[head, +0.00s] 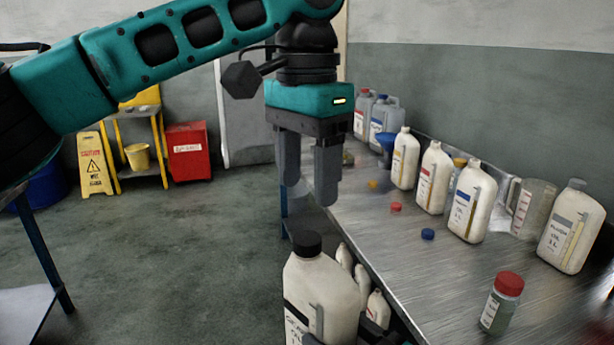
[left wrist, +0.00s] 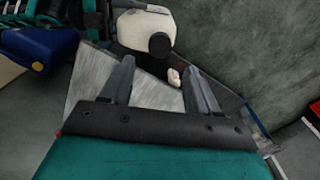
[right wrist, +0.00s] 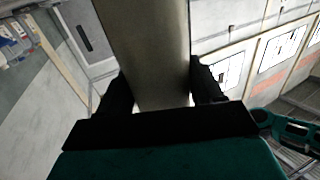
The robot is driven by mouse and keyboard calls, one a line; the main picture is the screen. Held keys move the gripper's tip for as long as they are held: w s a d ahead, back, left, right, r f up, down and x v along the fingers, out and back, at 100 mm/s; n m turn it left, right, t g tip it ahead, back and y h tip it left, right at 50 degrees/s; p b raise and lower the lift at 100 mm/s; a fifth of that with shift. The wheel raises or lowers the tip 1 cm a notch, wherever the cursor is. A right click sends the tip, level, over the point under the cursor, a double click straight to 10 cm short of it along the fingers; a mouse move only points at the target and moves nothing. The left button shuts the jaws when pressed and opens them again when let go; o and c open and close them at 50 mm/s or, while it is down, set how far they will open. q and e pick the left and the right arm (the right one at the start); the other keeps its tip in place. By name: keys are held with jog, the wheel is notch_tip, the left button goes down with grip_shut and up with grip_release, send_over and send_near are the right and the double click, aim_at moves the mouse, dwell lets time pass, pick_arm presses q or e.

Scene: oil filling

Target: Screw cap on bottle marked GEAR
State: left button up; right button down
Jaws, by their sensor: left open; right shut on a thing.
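The white bottle (head: 325,285) has a label starting with "GEA" and a black cap (head: 307,244) resting on its neck; I cannot tell how tight it is. The bottle (left wrist: 138,28) and black cap (left wrist: 160,44) also show in the left wrist view, ahead of the fingers. My left gripper (head: 308,190) is open and empty, pointing down above the cap and apart from it. My right gripper (right wrist: 162,85) is shut on the bottle body, which looks grey between its fingers (right wrist: 150,40); it is mostly hidden in the head view.
A metal bench (head: 400,245) on the right carries several white bottles, a jug (head: 533,208), a red-capped jar (head: 502,303) and loose red (head: 396,207), blue (head: 428,234) and yellow (head: 373,184) caps. More white bottles (head: 377,308) stand below behind the held one. Open floor lies left.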

aim_at(307, 238)
pick_arm(q)
jog(key=shift+f, duration=4)
jog(key=c, duration=1.1)
jog(key=shift+m, duration=1)
jog(key=o, duration=1.2)
jog(key=shift+c, duration=0.2)
